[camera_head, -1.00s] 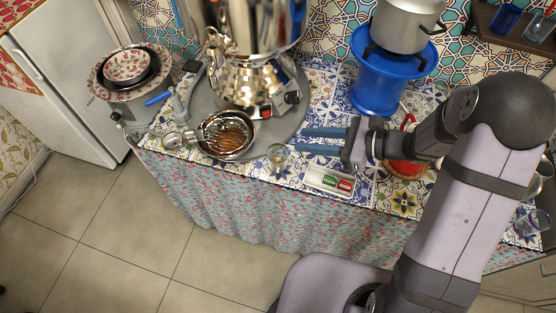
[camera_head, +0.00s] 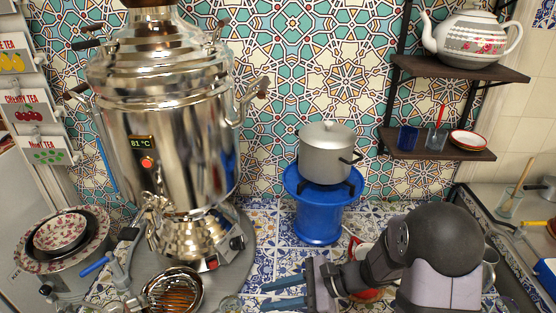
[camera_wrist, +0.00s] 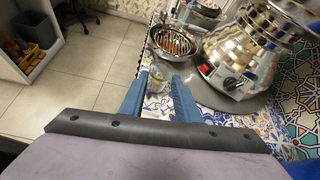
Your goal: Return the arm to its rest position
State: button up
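My gripper (camera_head: 270,296) has two blue fingers, apart with nothing between them. It is over the tiled counter (camera_head: 262,262), in front of the blue stand (camera_head: 318,222), pointing left. In the wrist view my gripper (camera_wrist: 161,82) is open too. A small glass (camera_wrist: 157,78) shows beyond the fingertips there; its top shows at the bottom edge of the head view (camera_head: 230,304). My arm reaches in from the lower right. A red item (camera_head: 366,294) is partly hidden behind the wrist.
A large samovar (camera_head: 165,115) stands at left on a grey round tray (camera_head: 240,262), with a strainer bowl (camera_head: 172,292) before it. A pot (camera_head: 326,150) sits on the blue stand. Shelves (camera_head: 455,67) with a teapot (camera_head: 472,38) hang at upper right. Stacked bowls (camera_head: 60,232) are far left.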

jog(key=s+d+f+n+g+h, duration=0.2)
jog(key=s+d+f+n+h, duration=0.2)
jog(key=s+d+n+h, duration=0.25)
jog(key=s+d+f+n+g+h, duration=0.2)
jog(key=s+d+f+n+h, duration=0.15)
jog(key=s+d+n, duration=0.4)
jog(key=d+r+n+t+h+p, duration=0.2)
jog(key=d+r+t, duration=0.1)
jog(key=r, duration=0.6)
jog(key=shift+w+d+r+n, duration=0.2)
jog(key=shift+w+d+n, duration=0.2)
jog(key=shift+w+d, duration=0.05)
